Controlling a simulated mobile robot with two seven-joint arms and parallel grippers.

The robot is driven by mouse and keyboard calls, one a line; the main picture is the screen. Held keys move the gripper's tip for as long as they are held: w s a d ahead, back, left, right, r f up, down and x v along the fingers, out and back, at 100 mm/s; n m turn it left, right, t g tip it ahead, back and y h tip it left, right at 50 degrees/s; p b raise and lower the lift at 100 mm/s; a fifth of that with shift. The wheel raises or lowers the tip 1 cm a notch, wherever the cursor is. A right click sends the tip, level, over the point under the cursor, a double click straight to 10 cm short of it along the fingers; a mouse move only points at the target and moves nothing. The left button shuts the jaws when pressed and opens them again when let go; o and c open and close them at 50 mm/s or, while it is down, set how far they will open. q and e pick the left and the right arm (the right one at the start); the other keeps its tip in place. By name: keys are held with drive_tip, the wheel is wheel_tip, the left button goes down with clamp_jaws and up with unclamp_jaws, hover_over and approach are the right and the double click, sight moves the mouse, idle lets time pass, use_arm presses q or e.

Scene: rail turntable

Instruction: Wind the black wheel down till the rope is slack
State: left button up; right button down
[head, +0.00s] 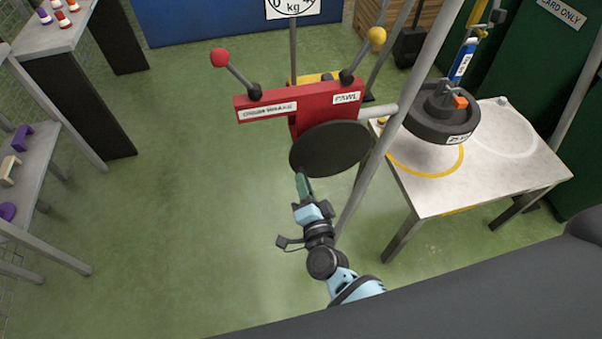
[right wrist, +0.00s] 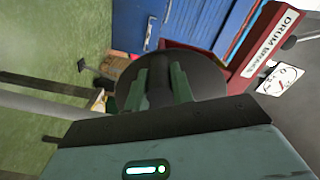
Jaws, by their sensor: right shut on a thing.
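The black wheel (head: 331,148) is a dark disc on the near side of the red winch housing (head: 300,103). My right gripper (head: 302,180) reaches its lower left edge. In the right wrist view the wheel (right wrist: 207,76) stands behind the two green fingers (right wrist: 160,85), which are shut on a dark upright handle (right wrist: 160,82) of the wheel. A dark round load (head: 428,126) with an orange block hangs below a blue hook block (head: 463,62), over the table's yellow ring (head: 425,174). Whether it touches the table is unclear. The rope cannot be made out clearly. My left gripper is out of view.
A red-knobbed lever (head: 219,57) and a yellow-knobbed lever (head: 376,36), labelled drum brake and pawl, rise from the housing. A grey post (head: 402,110) stands between wheel and table (head: 520,180). Shelves (head: 40,165) line the left. Green floor between is clear.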

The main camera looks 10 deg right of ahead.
drive_tip(key=shift+d+f+n, duration=0.6)
drive_tip(key=shift+f+n, duration=0.2)
drive_tip(key=shift+n, duration=0.4)
drive_tip(key=shift+d+f, duration=0.1)
drive_tip(key=shift+f, duration=0.05)
drive_tip(key=shift+d+f+n, duration=0.6)
drive_tip(key=shift+n, duration=0.6)
drive_tip(key=shift+d+f+n, duration=0.5)
drive_tip(key=shift+d+n, duration=0.3)
drive_tip(key=shift+n, duration=0.4)
drive_tip(key=shift+s, duration=0.1)
